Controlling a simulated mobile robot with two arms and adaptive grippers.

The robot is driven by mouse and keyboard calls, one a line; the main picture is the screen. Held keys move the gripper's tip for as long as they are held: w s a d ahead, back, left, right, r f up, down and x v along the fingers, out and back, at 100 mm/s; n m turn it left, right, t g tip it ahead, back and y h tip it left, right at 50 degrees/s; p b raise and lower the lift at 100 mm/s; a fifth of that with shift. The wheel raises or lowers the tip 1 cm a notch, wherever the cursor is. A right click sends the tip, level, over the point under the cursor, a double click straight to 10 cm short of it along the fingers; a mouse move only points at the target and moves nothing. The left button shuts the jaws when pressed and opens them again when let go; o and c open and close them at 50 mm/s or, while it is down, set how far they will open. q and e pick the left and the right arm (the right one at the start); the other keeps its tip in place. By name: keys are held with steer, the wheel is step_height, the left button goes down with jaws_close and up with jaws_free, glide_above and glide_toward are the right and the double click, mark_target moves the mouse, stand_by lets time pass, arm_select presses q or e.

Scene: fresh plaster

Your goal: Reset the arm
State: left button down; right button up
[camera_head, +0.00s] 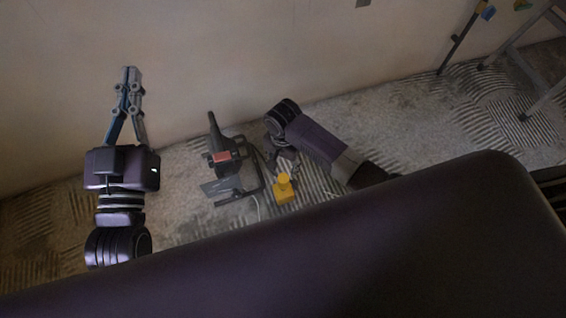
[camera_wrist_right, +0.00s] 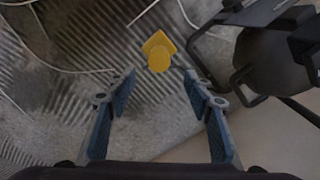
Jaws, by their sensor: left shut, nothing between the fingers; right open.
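My left gripper (camera_head: 129,76) points up the picture in the head view, its fingertips together, in front of the pale wall. It holds nothing. My right arm comes in from the right, and its wrist (camera_head: 284,117) is bent downward. My right gripper (camera_wrist_right: 159,84) is open in the right wrist view, with its two blue-padded fingers wide apart and nothing between them. A yellow object with a round knob (camera_head: 284,188) is on the floor below it. In the right wrist view this yellow object (camera_wrist_right: 158,53) appears just beyond the fingertips, apart from them.
A dark tool on a frame (camera_head: 224,156) stands on the floor left of the yellow object. Thin cables (camera_wrist_right: 62,65) lie across the patterned floor. A metal stand or ladder (camera_head: 515,55) is at the upper right. The wall (camera_head: 200,60) runs behind.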

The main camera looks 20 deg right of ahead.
steer(key=shift+r, duration=0.55)
